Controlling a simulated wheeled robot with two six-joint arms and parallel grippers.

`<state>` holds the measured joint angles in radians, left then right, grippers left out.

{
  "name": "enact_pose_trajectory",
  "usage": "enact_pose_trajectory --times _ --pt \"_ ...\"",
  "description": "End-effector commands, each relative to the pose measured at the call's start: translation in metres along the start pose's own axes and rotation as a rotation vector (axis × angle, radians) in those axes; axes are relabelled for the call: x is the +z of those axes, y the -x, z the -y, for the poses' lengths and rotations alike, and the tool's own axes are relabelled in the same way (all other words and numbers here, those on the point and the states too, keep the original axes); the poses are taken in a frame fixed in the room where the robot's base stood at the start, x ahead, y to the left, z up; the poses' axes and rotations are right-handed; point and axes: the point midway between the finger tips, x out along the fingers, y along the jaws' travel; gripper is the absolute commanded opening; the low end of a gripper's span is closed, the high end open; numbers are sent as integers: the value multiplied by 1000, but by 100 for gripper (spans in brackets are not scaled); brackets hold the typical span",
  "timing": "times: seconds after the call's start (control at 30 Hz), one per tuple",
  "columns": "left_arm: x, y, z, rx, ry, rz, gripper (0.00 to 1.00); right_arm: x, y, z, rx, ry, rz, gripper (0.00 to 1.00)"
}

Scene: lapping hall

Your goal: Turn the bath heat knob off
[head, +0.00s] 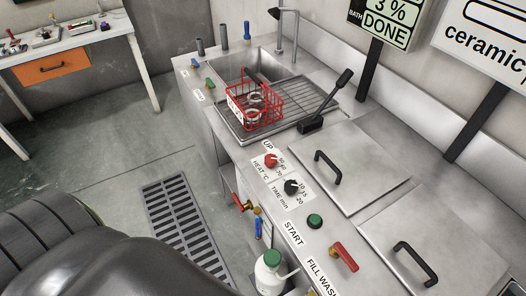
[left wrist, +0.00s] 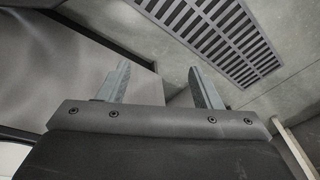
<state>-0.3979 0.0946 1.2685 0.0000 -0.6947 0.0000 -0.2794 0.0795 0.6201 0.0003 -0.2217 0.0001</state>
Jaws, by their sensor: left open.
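The bath heat knob (head: 271,160) is the red knob on the panel labelled HEAT °C, on the front strip of the steel bench (head: 238,150) in the head view. Its exact setting is too small to read. The black time knob (head: 291,187) sits just in front of it. My left gripper (left wrist: 158,88) shows in the left wrist view, open and empty, with floor and a grey surface beyond it. It is apart from the knob, which is not in that view. My right gripper is not in view.
A red wire basket (head: 256,104) stands on the drainer by the sink. Two steel lids with black handles (head: 340,173) lie right of the knobs. A green button (head: 315,221) and red lever (head: 344,256) are nearer. A white bottle (head: 270,274) stands below the front edge.

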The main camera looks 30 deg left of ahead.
Motion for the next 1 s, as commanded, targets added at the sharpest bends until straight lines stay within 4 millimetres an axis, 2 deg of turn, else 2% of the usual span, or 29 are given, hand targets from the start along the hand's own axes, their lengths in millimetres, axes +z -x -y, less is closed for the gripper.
enact_pose_trajectory --times 0.03,0.27,0.57,0.73,0.8,1.0 --pt "-14 19 3 -3 0 -13 59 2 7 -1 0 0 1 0" --pt "-57 86 9 -10 -3 -45 59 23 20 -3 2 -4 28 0" --pt "-106 188 14 -15 -53 -83 59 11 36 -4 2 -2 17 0" --pt "-146 255 14 -9 -206 -96 59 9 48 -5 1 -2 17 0" --pt "-169 270 11 1 -332 -88 59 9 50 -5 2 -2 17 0" --pt "-226 276 4 31 -656 -48 59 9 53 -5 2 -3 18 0"
